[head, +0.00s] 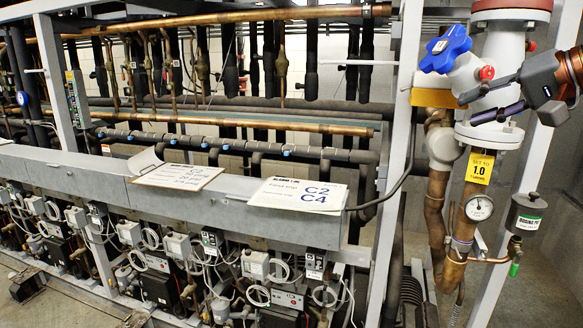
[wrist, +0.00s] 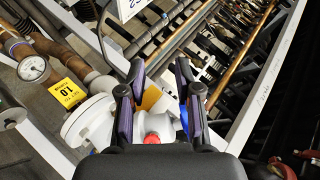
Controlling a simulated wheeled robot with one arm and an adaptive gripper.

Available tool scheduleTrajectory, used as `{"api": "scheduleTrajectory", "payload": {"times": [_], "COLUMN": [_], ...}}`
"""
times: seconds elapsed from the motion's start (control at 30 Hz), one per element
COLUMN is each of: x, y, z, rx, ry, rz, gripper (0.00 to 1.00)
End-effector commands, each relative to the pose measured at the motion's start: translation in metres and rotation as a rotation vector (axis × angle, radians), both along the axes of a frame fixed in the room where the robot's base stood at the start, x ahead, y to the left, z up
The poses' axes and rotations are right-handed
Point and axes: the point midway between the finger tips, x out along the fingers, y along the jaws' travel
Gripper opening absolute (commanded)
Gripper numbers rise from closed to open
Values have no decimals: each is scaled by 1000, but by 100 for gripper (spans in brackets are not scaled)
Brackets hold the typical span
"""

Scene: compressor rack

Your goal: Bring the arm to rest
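My gripper (head: 472,108) is at the upper right of the head view, in front of the white valve body (head: 497,60). In the wrist view my gripper (wrist: 159,72) has its two fingers apart with nothing gripped between them. A blue handwheel (head: 446,49) on the valve is left of and above the fingers in the head view. A red cap (wrist: 152,138) shows between the finger bases in the wrist view. Whether a finger touches the valve I cannot tell. Most of the handwheel is hidden in the wrist view.
A copper pipe with a yellow 1.0 tag (head: 480,167) and a gauge (head: 478,208) stands below the valve. A grey rack post (head: 397,130) stands left of it. Papers (head: 300,194) lie on the grey beam. Open floor (head: 545,285) shows at the lower right.

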Motion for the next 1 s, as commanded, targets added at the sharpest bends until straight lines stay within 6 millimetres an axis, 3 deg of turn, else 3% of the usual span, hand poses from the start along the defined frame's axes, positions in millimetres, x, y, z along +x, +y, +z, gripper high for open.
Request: {"api": "scheduleTrajectory", "payload": {"times": [0.03,0.2,0.47,0.7,1.0], "x": [4,10,-14,-66,-159], "y": [16,59,125,172,198], "z": [-14,-70,-164,-249,-346], "rx": [10,18,-39,-160,-389], "ry": [37,173,389,574,770], "rz": [16,42,102,179,309], "gripper": [33,33,33,33,33]}}
